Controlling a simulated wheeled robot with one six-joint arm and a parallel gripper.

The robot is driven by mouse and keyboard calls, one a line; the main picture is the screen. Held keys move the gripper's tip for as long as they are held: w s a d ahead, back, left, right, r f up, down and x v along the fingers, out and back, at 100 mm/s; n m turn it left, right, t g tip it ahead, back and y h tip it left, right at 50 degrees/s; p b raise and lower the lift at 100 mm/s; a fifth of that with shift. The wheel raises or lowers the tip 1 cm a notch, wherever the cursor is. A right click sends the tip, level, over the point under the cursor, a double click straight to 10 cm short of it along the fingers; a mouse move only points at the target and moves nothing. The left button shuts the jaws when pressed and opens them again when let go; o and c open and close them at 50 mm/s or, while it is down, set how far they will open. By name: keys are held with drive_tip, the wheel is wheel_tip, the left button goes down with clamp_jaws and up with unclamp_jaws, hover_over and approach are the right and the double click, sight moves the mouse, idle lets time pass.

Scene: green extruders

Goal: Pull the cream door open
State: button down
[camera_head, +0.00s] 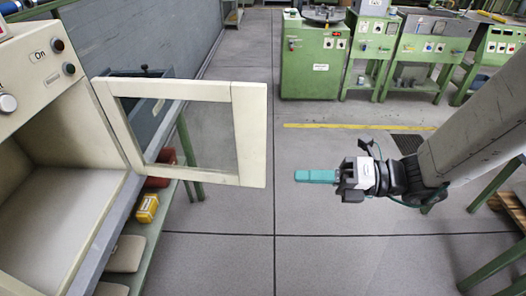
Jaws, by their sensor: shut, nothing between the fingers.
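The cream door (248,136) has a cream frame around a clear pane. It stands swung out from the cream cabinet (20,103) on the left, and the cabinet's front opening is uncovered. The door's hinged side is at the cabinet and its free edge points right. My gripper (300,176), with teal fingers, is to the right of the door's free edge, apart from it in the picture. The fingers are together and hold nothing.
A green shelf frame (189,149) stands behind the door, with a yellow box (147,208) below it. Green machines (314,62) line the back. The grey floor (330,238) around my gripper is clear. A green table edge (492,268) is at lower right.

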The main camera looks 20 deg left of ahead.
sight(262, 152)
drive_tip(key=w+a+f+m+t+y, duration=0.1)
drive_tip(key=w+a+f+m+t, duration=0.1)
drive_tip(key=w+f+m+t, duration=0.45)
drive_tip(key=a, duration=0.3)
drive_tip(key=w+a+r+m+g, duration=0.1)
drive_tip(key=a, duration=0.2)
drive_tip(key=w+a+m+g, duration=0.1)
drive_tip(key=a, duration=0.2)
drive_tip(key=shift+a+r, duration=0.2)
drive_tip(key=shift+a, duration=0.2)
drive_tip(key=shift+w+a, duration=0.1)
drive_tip(key=shift+w, duration=0.45)
drive_tip(key=shift+w, duration=0.1)
